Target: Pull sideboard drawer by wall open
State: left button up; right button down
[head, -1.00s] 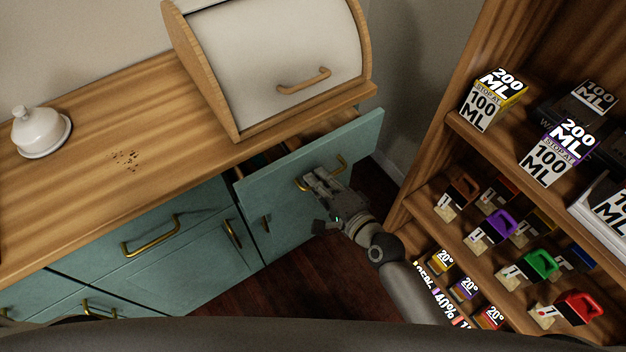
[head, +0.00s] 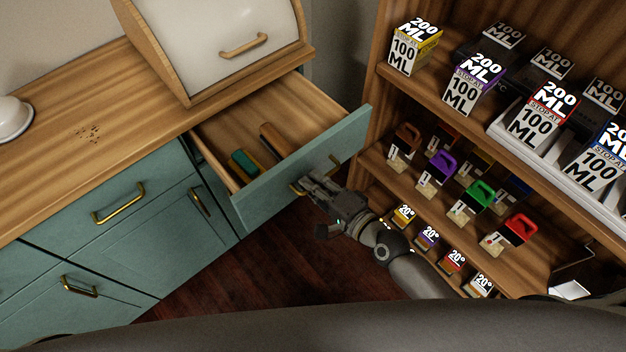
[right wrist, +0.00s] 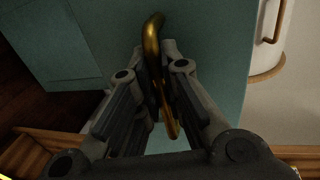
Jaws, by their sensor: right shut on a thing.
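The sideboard drawer by the wall (head: 270,182) has a teal front and stands well out of the sideboard in the head view. A green-and-tan item (head: 243,163) and a wooden item (head: 272,137) lie inside it. The fingers hide part of the handle. My left gripper is not in view.
A wooden bread box (head: 222,45) stands on the sideboard top (head: 60,150) above the drawer. A shelf unit (head: 400,86) with several boxes and coloured items is close on the right, near the drawer's right end. Dark floor (head: 240,265) lies in front.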

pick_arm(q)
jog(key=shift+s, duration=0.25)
pick_arm(e)
jog(key=c, duration=1.6)
grip_release()
jog(key=shift+o, duration=0.2)
jog(key=shift+s+d, duration=0.1)
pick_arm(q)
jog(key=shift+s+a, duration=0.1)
pick_arm(e)
jog(key=v, duration=1.1)
jog(key=shift+s+d, duration=0.2)
jog(key=shift+s, duration=0.15)
